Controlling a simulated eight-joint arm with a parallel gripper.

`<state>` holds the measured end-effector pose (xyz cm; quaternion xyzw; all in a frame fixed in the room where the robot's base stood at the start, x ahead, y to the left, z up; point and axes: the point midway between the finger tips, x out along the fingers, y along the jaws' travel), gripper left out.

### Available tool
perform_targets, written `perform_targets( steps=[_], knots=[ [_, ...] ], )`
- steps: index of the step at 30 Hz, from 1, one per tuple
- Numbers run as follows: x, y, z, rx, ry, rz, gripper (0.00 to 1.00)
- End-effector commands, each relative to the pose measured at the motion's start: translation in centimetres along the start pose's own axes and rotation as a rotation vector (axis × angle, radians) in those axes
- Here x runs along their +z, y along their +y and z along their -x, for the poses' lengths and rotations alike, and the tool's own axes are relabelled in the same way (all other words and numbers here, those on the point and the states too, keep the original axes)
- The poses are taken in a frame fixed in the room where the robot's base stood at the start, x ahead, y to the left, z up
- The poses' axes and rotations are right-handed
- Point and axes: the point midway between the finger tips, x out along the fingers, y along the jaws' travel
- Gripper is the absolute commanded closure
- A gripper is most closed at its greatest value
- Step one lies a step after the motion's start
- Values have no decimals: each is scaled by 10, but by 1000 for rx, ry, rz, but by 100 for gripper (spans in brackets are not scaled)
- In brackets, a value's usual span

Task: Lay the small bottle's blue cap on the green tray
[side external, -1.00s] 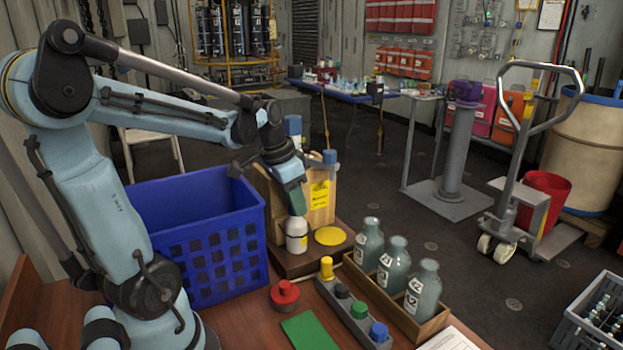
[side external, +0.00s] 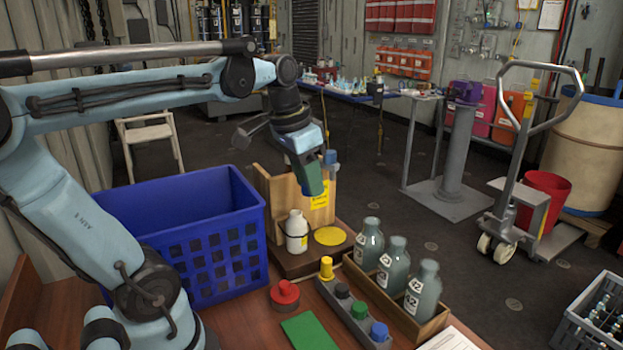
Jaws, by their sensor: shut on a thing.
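My gripper (side external: 314,188) is above the wooden stand, up and right of the small white bottle (side external: 296,232). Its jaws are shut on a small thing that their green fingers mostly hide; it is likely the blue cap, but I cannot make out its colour. The small bottle stands upright on the stand's brown base, its white neck bare with no cap on it. The green tray (side external: 309,333) lies flat on the table at the lower middle, well below my gripper, with nothing on it.
A blue crate (side external: 215,260) stands left of the stand. A yellow disc (side external: 330,236) lies beside the bottle. A red-knobbed piece (side external: 285,296), a grey rack (side external: 350,312) with coloured caps and a wooden box (side external: 412,325) of glass bottles surround the tray's far and right sides.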

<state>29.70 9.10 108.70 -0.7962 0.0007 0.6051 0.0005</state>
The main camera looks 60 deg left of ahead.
Motion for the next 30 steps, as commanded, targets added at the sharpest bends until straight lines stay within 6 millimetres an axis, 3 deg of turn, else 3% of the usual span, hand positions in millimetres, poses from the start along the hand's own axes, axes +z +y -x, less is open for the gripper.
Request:
perform_targets(
  steps=[4,9,13,17,24,30],
  knots=[
    [-3,26,15,1,0,-6,94],
    [-5,42,24,0,0,-2,94],
    [-1,50,20,9,-3,-37,94],
    [12,62,-2,42,-12,-161,94],
    [60,93,-60,140,-17,-511,94],
    [94,110,-90,200,-7,-721,94]
  ],
)
